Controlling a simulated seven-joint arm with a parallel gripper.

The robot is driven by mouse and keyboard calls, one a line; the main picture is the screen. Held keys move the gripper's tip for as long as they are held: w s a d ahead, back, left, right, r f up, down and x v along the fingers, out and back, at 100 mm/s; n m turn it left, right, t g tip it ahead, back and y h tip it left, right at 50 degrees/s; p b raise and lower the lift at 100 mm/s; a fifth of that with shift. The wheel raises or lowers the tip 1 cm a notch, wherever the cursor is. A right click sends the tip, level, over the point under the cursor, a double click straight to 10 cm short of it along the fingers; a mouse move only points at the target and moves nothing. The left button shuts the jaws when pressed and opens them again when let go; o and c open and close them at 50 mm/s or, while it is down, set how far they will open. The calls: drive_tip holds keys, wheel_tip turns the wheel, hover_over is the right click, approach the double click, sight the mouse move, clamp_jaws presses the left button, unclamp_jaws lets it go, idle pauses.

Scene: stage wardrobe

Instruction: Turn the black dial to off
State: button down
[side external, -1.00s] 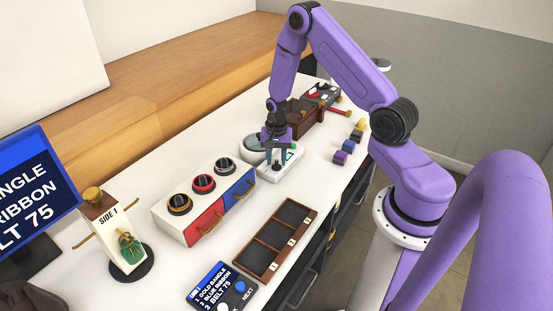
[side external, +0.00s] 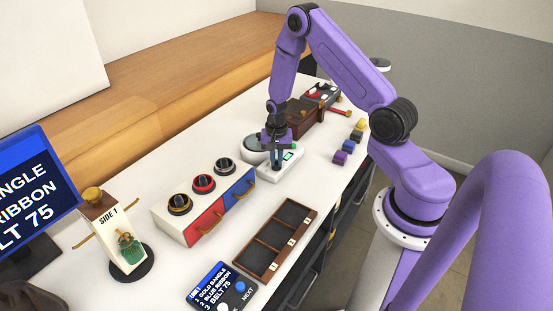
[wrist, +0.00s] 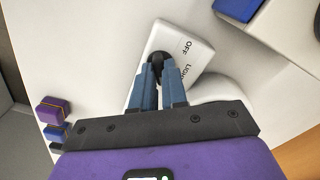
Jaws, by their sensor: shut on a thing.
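The white device (side external: 290,171) stands on the counter below my gripper (side external: 276,160) in the side view. In the wrist view it is a white box (wrist: 172,38) with the printed words OFF and a partly covered LIGHT. The black dial (wrist: 156,58) shows at the tips of my gripper (wrist: 162,66). The blue-grey fingers are closed on either side of it. The fingers cover part of the dial, so I cannot tell where it points. In the side view the dial is hidden by the gripper.
A round pale dish (side external: 254,144) is close behind the device. A red-and-blue drawer box (side external: 206,213) with several knobs is nearer left. A dark compartment tray (side external: 273,240) lies in front. Small coloured blocks (side external: 341,158) sit to the right. A brown box (side external: 303,118) stands behind.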

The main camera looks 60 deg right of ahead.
sight(277, 162)
drive_tip(key=n, duration=0.6)
drive_tip(key=shift+n, duration=0.3)
drive_tip(key=n, duration=1.1)
drive_tip(key=shift+n, duration=2.7)
drive_tip(key=c, duration=1.2)
unclamp_jaws()
drive_tip(key=shift+o, duration=0.2)
drive_tip(key=shift+r, duration=0.1)
wheel_tip(277, 162, up, 17)
drive_tip(key=shift+r, duration=0.15)
